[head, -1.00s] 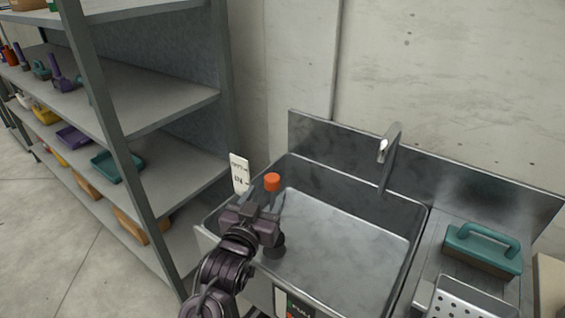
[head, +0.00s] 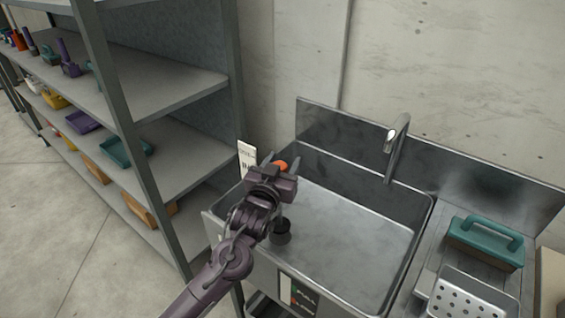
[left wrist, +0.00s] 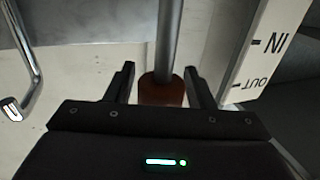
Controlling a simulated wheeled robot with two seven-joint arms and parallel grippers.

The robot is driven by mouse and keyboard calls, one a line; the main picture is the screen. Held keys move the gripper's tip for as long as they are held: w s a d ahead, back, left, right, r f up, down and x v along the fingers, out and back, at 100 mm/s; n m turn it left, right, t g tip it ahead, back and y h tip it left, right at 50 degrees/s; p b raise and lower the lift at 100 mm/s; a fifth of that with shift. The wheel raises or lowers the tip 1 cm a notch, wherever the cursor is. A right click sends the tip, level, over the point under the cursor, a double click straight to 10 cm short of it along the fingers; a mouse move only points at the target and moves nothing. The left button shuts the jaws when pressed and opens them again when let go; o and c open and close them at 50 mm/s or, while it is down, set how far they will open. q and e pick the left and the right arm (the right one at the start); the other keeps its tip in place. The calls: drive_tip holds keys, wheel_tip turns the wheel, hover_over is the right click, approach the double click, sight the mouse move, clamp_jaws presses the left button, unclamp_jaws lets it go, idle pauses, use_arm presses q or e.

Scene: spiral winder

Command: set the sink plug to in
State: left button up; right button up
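The sink plug's control is an orange knob (head: 281,165) on a metal rod at the left side of the steel sink (head: 345,235). Beside it stands a white plate (head: 246,154) marked OUT above and IN below. My left gripper (head: 282,162) is at the knob, its fingers open on either side of it. A dark round piece (head: 281,232) shows on the sink floor. My right gripper is not in view.
A tap (head: 396,148) rises at the sink's back wall. A teal-handled brush (head: 485,241) and a perforated steel box (head: 470,298) are on the right ledge. A grey shelf rack (head: 170,105) with tools and trays stands close on the left.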

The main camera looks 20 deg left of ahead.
use_arm(q)
clamp_jaws()
wheel_tip(320, 180, down, 5)
drive_tip(key=shift+b, duration=1.15)
drive_tip(key=shift+o, duration=0.9)
unclamp_jaws()
drive_tip(key=shift+r, duration=0.1)
wheel_tip(320, 180, up, 20)
